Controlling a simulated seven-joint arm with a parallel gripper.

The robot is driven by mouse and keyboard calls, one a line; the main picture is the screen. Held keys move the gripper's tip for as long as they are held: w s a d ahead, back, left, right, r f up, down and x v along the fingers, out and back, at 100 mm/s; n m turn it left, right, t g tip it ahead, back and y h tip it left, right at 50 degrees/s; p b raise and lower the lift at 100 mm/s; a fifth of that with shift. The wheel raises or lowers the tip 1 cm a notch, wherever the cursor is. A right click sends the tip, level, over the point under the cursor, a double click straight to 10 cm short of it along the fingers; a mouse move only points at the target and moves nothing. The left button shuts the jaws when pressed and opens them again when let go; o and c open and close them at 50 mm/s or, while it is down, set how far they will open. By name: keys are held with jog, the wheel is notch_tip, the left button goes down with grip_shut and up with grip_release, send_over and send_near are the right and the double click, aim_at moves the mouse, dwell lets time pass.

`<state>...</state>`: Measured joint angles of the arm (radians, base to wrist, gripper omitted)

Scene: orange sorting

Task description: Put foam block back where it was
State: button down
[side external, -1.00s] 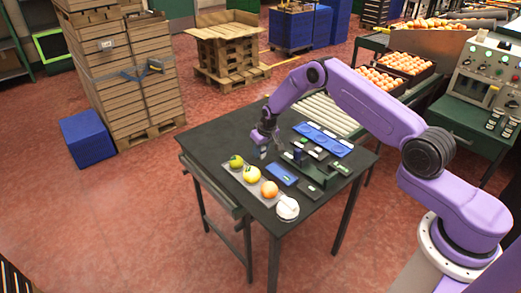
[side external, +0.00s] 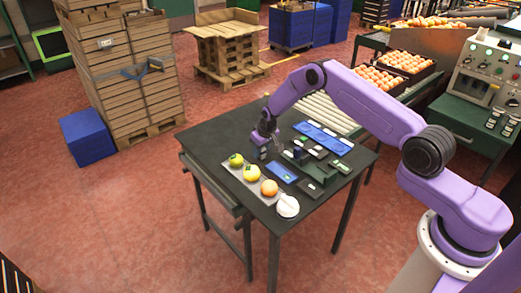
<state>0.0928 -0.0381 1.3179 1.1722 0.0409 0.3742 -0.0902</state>
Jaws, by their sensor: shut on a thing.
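My gripper (side external: 266,150) is low over the far left part of the dark table (side external: 215,140), beyond the row of fruit. It is shut on a small greyish block (side external: 263,154), likely the foam block, at its fingertips. The block is very small in this view and partly hidden by the fingers. I cannot tell whether it touches the table top.
A grey strip holds a green fruit (side external: 236,160), a yellow one (side external: 251,173) and an orange one (side external: 269,188). A white round item (side external: 288,206) stands at the near end. A blue pad (side external: 283,172), dark fixture (side external: 316,171) and long blue tray (side external: 323,138) lie to the right.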

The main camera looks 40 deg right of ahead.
jog(key=shift+c, duration=1.9)
grip_release()
jog(key=shift+r, duration=3.95)
